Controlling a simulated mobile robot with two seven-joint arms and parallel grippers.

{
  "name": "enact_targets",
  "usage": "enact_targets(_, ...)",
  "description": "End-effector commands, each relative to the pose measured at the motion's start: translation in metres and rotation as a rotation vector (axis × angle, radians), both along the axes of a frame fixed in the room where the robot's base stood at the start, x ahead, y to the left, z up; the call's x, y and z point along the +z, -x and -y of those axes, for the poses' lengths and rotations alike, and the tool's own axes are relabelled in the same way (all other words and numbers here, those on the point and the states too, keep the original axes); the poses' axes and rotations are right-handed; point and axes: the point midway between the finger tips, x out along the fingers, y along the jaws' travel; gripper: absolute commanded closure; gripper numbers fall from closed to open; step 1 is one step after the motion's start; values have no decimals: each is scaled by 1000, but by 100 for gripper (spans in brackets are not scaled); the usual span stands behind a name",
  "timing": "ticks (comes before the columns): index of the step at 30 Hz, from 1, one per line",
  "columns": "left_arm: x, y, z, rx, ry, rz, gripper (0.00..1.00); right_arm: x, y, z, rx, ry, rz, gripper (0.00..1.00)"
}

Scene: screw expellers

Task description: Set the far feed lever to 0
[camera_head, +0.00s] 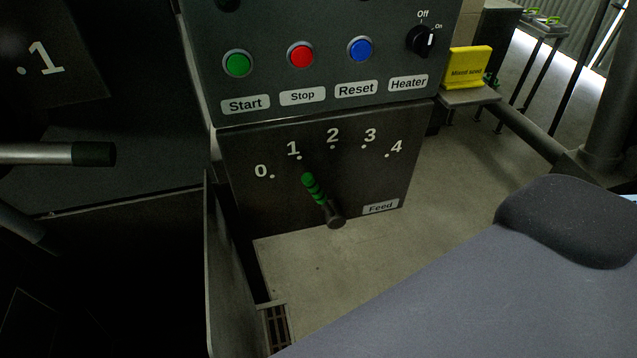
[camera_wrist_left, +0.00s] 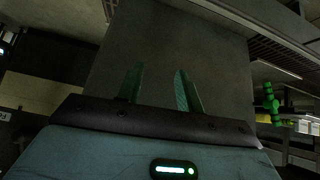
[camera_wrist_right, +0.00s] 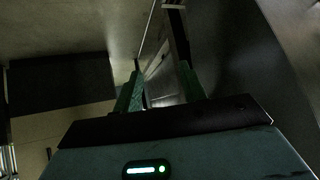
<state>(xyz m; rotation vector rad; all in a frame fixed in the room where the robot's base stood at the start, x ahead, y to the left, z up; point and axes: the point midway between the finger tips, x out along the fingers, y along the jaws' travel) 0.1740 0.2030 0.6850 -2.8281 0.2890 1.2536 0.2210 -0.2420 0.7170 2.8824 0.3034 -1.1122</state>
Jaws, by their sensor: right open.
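A feed lever with a green ribbed grip (camera_head: 314,188) stands on the dark panel (camera_head: 240,205) in the head view. It tilts up and left from its pivot, toward the 1 mark of a 0 to 4 scale. A Feed label (camera_head: 380,207) is at its lower right. I cannot tell whether this is the far one. My left gripper (camera_wrist_left: 158,85) is open and empty in the left wrist view. My right gripper (camera_wrist_right: 160,88) is open, with nothing seen held between its fingers. Neither gripper shows in the head view, and neither touches the lever there.
Start (camera_head: 238,64), Stop (camera_head: 300,55) and Reset (camera_head: 360,49) buttons and a Heater knob (camera_head: 422,40) sit above. A metal bar with a dark end (camera_head: 94,154) juts in at left. A grey-blue rounded body (camera_head: 480,270) fills the lower right. Floor is open beyond the panel.

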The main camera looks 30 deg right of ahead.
Motion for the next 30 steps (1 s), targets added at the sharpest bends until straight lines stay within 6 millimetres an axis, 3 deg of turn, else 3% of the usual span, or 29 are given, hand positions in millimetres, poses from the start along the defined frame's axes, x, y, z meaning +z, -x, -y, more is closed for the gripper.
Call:
enact_targets(1,-14,11,0,0,-1,-31,64,0,-11,15,11,0,16,59)
enact_targets(6,-38,28,0,-1,0,-79,64,34,-59,51,60,-19,124,59)
enact_targets(12,-58,35,2,-1,2,-106,64,92,-111,73,157,-47,284,59)
enact_targets(21,-87,44,5,3,9,-139,64,202,-159,65,379,-92,555,59)
enact_targets(27,-99,49,6,4,11,-153,64,263,-162,45,524,-114,697,59)
enact_targets(30,-101,48,6,3,12,-151,64,280,-160,37,571,-121,739,59)
